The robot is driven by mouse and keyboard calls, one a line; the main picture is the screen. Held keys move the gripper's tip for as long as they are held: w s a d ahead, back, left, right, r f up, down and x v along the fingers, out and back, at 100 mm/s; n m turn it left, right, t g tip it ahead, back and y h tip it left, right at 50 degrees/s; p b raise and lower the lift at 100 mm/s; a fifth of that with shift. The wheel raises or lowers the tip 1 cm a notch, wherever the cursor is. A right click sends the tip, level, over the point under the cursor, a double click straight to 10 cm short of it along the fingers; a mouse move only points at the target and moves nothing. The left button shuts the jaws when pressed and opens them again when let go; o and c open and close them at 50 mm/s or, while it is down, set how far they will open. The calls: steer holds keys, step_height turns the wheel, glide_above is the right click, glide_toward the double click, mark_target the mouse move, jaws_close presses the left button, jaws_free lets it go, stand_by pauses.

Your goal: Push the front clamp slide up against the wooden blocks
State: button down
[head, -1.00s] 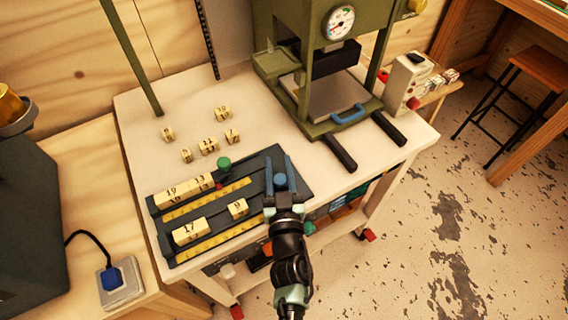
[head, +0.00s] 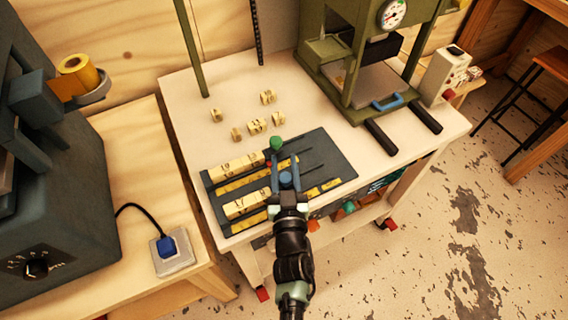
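The front clamp slide shows as a blue knob (head: 285,179) on the dark slotted tray (head: 335,168). My gripper (head: 285,170) reaches over the tray from the front, one finger on each side of the knob. Whether the fingers touch it is too small to tell. The front row of wooden blocks (head: 244,204) lies in the tray just left of my gripper. The slide is close to the row's right end; my left finger hides whether they touch. The back row of blocks (head: 236,167) lies behind, with a green knob (head: 277,143) at its right end.
Several loose numbered blocks (head: 257,125) lie on the white table (head: 190,100) behind the tray. A green press (head: 350,60) with two dark front rails stands at the back right. The tray's right part is clear.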

steer(key=c, duration=0.5)
jaws_free()
steer(key=shift+s, duration=0.1)
steer(key=s+d, duration=0.1)
steer(key=s, duration=1.1)
steer(key=shift+s+d, duration=0.15)
steer(key=shift+s, duration=0.25)
